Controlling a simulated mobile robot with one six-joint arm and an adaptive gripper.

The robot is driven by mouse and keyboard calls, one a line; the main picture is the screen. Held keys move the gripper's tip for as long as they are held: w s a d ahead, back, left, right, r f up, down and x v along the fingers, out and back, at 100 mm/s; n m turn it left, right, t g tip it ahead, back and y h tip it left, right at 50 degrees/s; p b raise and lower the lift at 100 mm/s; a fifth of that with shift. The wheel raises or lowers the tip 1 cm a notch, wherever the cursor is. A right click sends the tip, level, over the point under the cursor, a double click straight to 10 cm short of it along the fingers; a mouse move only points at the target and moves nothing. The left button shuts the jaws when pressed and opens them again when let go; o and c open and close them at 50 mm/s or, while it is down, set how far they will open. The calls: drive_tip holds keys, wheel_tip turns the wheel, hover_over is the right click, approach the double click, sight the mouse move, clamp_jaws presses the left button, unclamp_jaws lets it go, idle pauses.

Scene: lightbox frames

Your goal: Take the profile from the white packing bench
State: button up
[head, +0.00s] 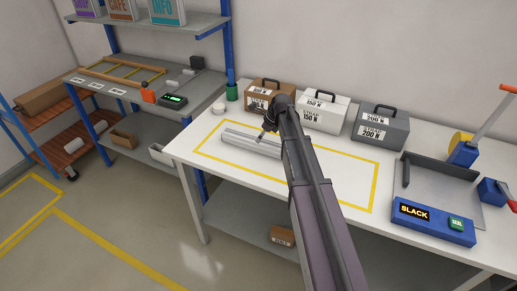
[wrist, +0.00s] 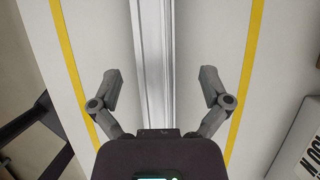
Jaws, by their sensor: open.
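The profile (head: 245,142) is a long silver-grey bar lying on the white packing bench (head: 345,168), inside a yellow taped rectangle. In the wrist view the profile (wrist: 154,65) runs lengthwise up the middle, between the two fingers. My gripper (wrist: 162,90) is open, with one finger on each side of the profile and a gap to both. In the head view my gripper (head: 264,130) is over the profile, and my arm hides its right part. I cannot tell the exact height of the fingers above the bench.
A brown case (head: 272,93), a white case (head: 322,112) and a grey case (head: 380,128) stand along the back of the bench. A blue device reading SLACK (head: 432,222) with a grey plate is at the right. A green cup (head: 232,91) and a white roll (head: 218,108) are at the back left.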

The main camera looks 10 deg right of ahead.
drive_tip(key=shift+f, duration=0.15)
idle(0.3)
drive_tip(key=b+x, duration=0.3)
drive_tip(key=shift+s+a, duration=0.15)
drive_tip(key=shift+a, duration=0.05)
drive_tip(key=shift+b+x, duration=0.9)
drive_tip(key=shift+x, duration=0.1)
drive_tip(key=shift+c, duration=0.2)
clamp_jaws()
